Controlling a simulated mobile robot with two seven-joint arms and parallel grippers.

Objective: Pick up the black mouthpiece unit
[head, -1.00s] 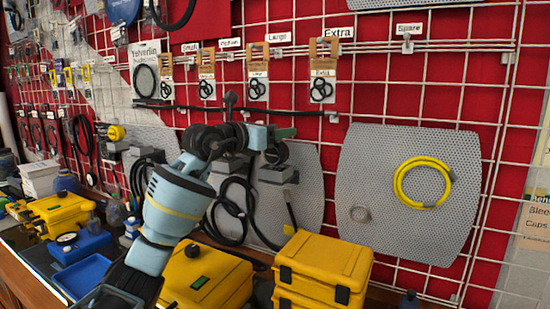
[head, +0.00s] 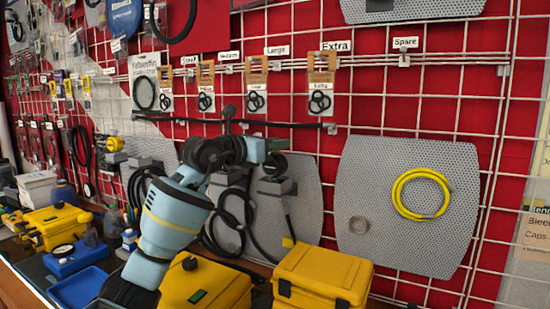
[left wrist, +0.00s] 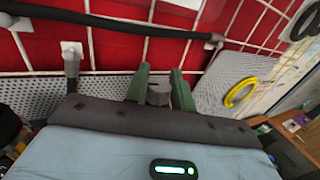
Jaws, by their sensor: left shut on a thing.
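A round black piece (head: 275,164), which I take to be the black mouthpiece unit, is at the grey panel in the middle of the head view, just above a grey bracket. My left gripper (head: 279,147) reaches it from the left and is shut on it. In the left wrist view, the two green fingers (left wrist: 161,88) stand on either side of a dark grey part (left wrist: 158,94). Most of the unit is hidden there by the wrist. I cannot tell whether it still touches the bracket. My right gripper is not in view.
The grey bracket (head: 277,187) and black hoses (head: 229,220) are on the panel below. A black bar (head: 205,119) runs above the gripper. Yellow cases (head: 325,268) stand below. A yellow hose (head: 421,193) hangs on the right panel.

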